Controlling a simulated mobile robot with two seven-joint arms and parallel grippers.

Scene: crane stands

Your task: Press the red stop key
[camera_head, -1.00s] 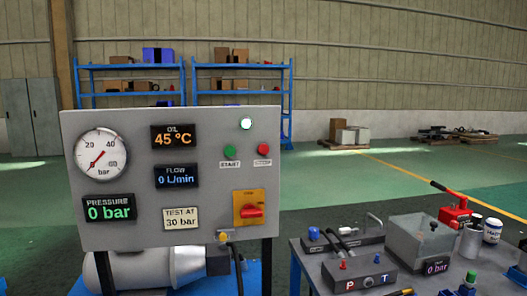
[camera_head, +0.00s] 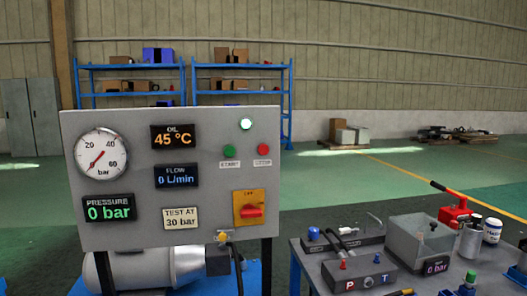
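The red stop key (camera_head: 263,150) is a small round button at the upper right of a grey upright control panel (camera_head: 130,225). The green start key (camera_head: 229,151) sits to its left, and a lit white lamp (camera_head: 246,124) is above and between them. A red rotary switch (camera_head: 251,211) on a yellow plate is below. The displays read 45 °C oil, 0 L/min flow and 0 bar pressure. The round gauge (camera_head: 101,153) needle points low. Neither of my grippers shows in the head view.
A metal cylinder (camera_head: 140,268) lies behind the panel's lower edge. At the lower right a bench holds a P/T block (camera_head: 360,272), a clear box (camera_head: 421,240), a red-handled tool (camera_head: 455,213) and cans. Open green floor lies behind, with blue shelves (camera_head: 240,93) farther back.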

